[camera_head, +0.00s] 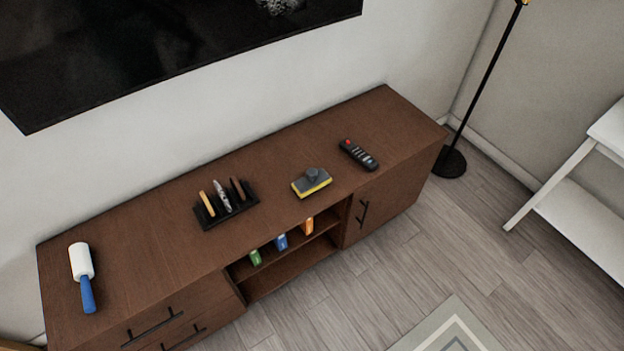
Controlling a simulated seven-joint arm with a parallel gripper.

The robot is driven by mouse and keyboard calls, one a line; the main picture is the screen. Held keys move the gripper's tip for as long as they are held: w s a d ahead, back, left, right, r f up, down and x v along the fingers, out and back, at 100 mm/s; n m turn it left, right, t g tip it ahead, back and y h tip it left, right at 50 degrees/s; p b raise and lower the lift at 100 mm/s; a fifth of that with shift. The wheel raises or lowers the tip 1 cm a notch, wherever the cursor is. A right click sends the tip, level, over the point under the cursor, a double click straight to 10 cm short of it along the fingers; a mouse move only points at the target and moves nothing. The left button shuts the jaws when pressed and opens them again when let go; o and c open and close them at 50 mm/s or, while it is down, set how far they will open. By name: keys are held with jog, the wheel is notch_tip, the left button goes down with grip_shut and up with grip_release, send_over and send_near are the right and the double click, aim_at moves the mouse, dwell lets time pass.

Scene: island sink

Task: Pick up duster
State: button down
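Two things on the brown wooden cabinet (290,150) could be the duster, and I cannot tell which is meant. One is a block (311,183) with a dark grey top, a knob-like grip and a yellow lower layer, lying right of the middle near the front edge. The other is a white roller with a blue handle (82,275), lying at the left end with its handle toward the front. Both lie free on the top. My gripper is not in view.
A black holder (226,206) with several upright items stands left of the block. A black remote (358,154) lies to its right. Small coloured items (281,242) sit on the open shelf below. A lamp (450,160) and white furniture (590,185) stand at the right. Floor in front is mostly clear.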

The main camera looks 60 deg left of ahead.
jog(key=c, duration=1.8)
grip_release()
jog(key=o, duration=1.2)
